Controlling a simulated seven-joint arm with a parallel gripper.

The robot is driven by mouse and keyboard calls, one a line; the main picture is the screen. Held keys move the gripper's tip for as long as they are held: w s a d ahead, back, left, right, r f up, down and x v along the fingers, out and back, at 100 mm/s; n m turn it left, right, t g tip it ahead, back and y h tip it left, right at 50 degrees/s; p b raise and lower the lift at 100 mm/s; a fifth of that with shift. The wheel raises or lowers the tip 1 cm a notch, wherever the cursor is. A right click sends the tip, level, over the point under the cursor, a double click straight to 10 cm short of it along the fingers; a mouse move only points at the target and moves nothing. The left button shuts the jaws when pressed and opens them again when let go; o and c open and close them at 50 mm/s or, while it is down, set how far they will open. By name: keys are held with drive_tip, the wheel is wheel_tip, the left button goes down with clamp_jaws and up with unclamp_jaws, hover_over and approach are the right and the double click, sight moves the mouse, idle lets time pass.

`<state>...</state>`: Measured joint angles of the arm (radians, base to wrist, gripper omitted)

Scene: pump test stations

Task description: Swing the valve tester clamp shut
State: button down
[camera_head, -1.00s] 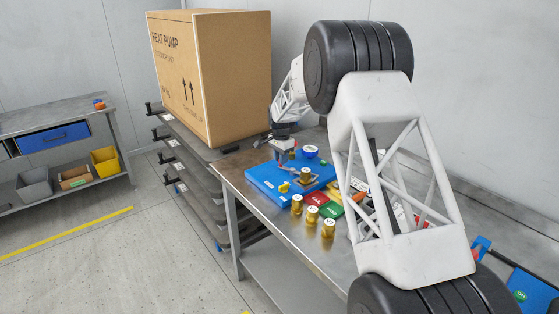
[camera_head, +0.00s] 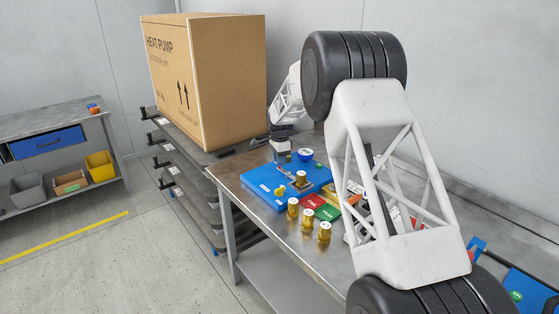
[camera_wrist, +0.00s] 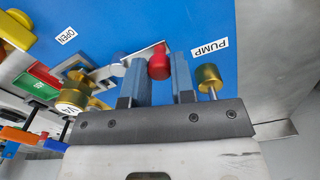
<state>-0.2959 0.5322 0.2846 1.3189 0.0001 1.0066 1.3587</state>
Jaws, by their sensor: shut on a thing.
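The valve tester is a blue board (camera_head: 268,188) on the metal bench in the head view. It fills the top of the wrist view (camera_wrist: 240,30), with OPEN and PUMP labels. A thin metal clamp arm (camera_wrist: 136,56) ends in a red knob (camera_wrist: 158,66). My gripper (camera_wrist: 157,70) has its two blue-grey fingers on either side of that knob, shut on it. In the head view my gripper (camera_head: 281,158) is low over the board's far part. A brass valve (camera_head: 300,178) stands on the board. The clamp's pivot is hard to make out.
Three brass valves (camera_head: 307,219) stand in front of the board. Red (camera_head: 312,201) and green (camera_head: 327,212) pads lie to its right. A brass fitting (camera_wrist: 208,76) is close to my right finger in the wrist view. A large cardboard box (camera_head: 205,85) stands behind left.

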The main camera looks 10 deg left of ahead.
drive_tip(key=c, duration=1)
unclamp_jaws()
drive_tip(key=shift+o, duration=0.2)
drive_tip(key=shift+r, duration=0.15)
wheel_tip(320, 180, up, 7)
drive_tip(key=shift+r, duration=0.3)
drive_tip(key=shift+d, duration=0.1)
